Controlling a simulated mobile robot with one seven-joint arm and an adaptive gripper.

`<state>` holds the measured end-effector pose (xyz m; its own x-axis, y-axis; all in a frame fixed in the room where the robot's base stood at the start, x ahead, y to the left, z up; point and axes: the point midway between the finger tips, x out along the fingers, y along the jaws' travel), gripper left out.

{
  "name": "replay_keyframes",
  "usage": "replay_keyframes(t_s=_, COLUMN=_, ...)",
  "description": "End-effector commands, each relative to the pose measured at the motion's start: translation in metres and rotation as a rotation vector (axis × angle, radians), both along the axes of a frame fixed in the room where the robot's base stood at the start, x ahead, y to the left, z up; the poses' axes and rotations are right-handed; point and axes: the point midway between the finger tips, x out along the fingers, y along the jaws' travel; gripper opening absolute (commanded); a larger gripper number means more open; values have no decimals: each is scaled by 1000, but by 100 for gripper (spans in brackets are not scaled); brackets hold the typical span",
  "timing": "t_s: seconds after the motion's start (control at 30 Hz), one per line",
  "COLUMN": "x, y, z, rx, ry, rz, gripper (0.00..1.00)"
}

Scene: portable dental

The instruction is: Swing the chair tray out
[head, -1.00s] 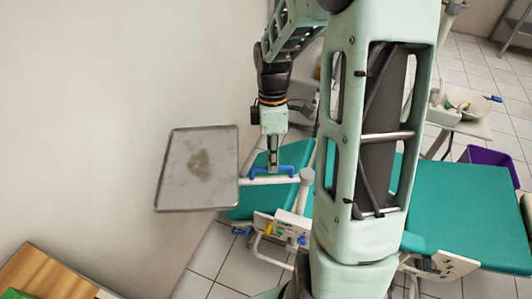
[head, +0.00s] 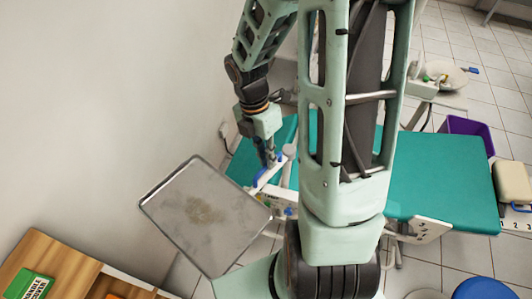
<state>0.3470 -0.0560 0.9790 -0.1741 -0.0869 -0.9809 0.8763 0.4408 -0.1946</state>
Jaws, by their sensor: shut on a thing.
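The chair tray (head: 172,214) is a grey rectangular metal tray with a brownish stain, at the lower left in the head view. It sits at an angle beside the green dental chair (head: 440,182). A white tray arm with a blue handle (head: 258,177) joins it near the chair. My gripper (head: 269,164) points down and is shut on the blue handle; its fingertips are partly hard to make out. My own arm column hides the middle of the chair and part of the tray arm's mounting.
A wooden cabinet (head: 50,262) with a green box (head: 30,285) stands at the lower left, near the tray. A plain wall runs along the left. A purple bin (head: 468,130) and a spittoon bowl (head: 446,75) are at the right. A beige case (head: 512,182) lies at the right edge.

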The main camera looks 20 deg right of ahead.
Motion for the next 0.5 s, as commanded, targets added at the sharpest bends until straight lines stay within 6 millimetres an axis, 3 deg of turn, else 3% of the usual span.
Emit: replay_keyframes(t_s=0.5, x=-1, y=-2, z=0, rx=-2, ry=1, rz=43, gripper=0)
